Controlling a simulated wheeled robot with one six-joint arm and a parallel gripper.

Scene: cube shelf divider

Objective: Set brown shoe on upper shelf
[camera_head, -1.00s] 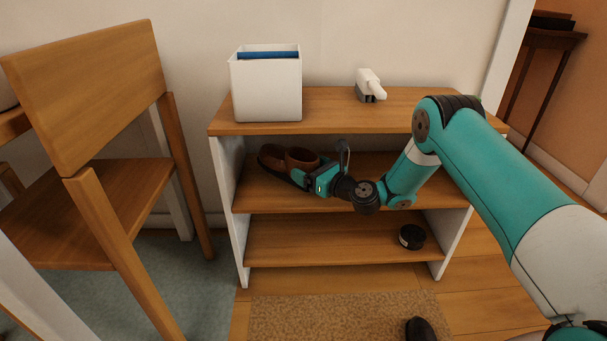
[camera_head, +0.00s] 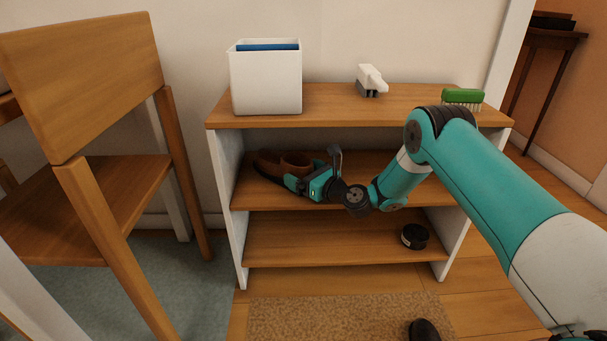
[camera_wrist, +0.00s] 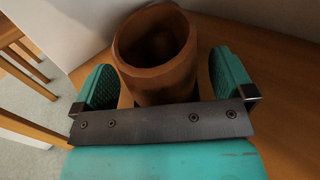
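The brown shoe (camera_head: 296,160) rests on the upper of the two boards inside the shelf unit, at its left end near the left side wall. In the wrist view the shoe's round opening (camera_wrist: 155,45) faces up toward the camera. My gripper (camera_head: 293,183) is at the shoe, reaching in from the right. In the wrist view its two teal fingers (camera_wrist: 163,82) stand apart on either side of the shoe, with a visible gap on the right; the left finger is close to it. The upper shelf (camera_head: 247,196) is bare in front of the shoe. The shoe's lower part is partly hidden.
The top board (camera_head: 330,106) holds a white bin (camera_head: 266,85), a white-and-grey item (camera_head: 371,80) and a green brush (camera_head: 462,97). A black tin (camera_head: 414,236) sits on the lower shelf. A dark object (camera_head: 424,330) lies on the floor. A wooden chair (camera_head: 90,90) stands left.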

